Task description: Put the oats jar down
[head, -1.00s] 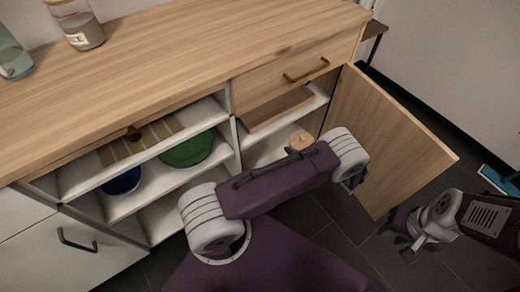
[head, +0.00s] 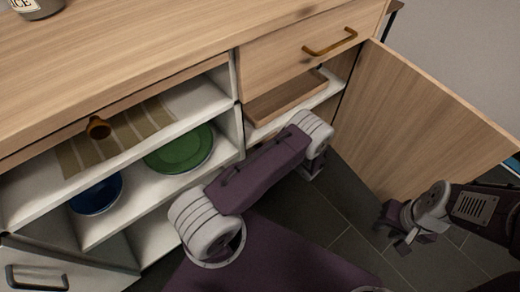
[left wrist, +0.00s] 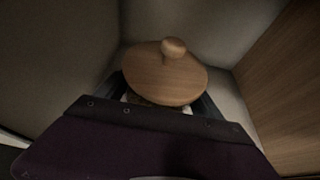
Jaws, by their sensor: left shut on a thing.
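The oats jar (left wrist: 165,80) shows in the left wrist view as a round wooden lid with a knob. A little of its body shows below the lid; the rest is hidden by my wrist. My left gripper (left wrist: 162,102) is shut on the jar, with dark fingers at both sides below the lid. The jar is between pale cabinet walls; I cannot tell whether its base touches a surface. In the head view my left arm hides the jar and this gripper. My right gripper (head: 398,228) hangs before the open door; its finger gap is unclear.
The wooden cabinet door (head: 425,120) stands open at the right. A wooden tray (head: 285,100) lies on the shelf above the lower compartment. A green plate (head: 180,149) and a blue bowl (head: 97,193) sit on the left shelf. The countertop (head: 150,50) is mostly clear.

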